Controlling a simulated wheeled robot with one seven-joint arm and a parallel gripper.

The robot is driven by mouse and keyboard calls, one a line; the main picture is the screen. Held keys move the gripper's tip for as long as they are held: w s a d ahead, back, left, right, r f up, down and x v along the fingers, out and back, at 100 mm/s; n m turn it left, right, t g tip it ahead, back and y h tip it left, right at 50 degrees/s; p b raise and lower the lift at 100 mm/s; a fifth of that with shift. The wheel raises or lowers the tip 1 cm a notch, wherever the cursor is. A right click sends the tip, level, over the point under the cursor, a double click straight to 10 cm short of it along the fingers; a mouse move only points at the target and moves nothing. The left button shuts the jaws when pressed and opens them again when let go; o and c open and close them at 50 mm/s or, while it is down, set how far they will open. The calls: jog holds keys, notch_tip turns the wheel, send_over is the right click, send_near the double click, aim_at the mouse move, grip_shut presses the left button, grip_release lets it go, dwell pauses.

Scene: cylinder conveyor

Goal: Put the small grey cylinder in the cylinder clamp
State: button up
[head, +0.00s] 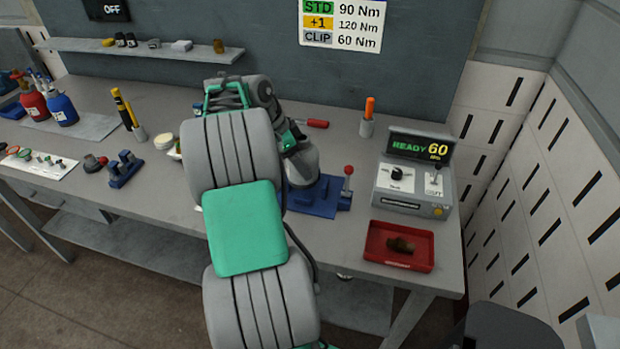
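A blue clamp (322,198) with a red-knobbed lever (348,171) stands on the workbench, right of my arm. It is probably the cylinder clamp. The grey end of my arm with my gripper (302,170) reaches down over its left part. The fingertips are hidden, so I cannot see whether they are open or hold anything. I cannot make out the small grey cylinder for certain. My arm covers the middle of the bench and part of the clamp.
A red tray (399,247) with a brown part lies at the bench's front right. A control box (413,187) reading READY 60 stands behind it. A blue holder (125,169), a white sheet with small parts (38,163) and bottles (62,110) are at left. A shelf (140,50) hangs behind.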

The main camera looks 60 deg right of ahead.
jog(key=b+x, duration=0.1)
jog(key=x, duration=0.1)
jog(key=b+x, duration=0.2)
jog(key=x, duration=0.1)
jog(key=shift+w+f, duration=0.15)
jog(key=shift+f, duration=0.1)
jog(key=shift+w, duration=0.15)
jog(key=shift+a+r, duration=0.1)
jog(key=shift+r, duration=0.05)
jog(key=o, duration=2)
jog(key=shift+o, duration=0.2)
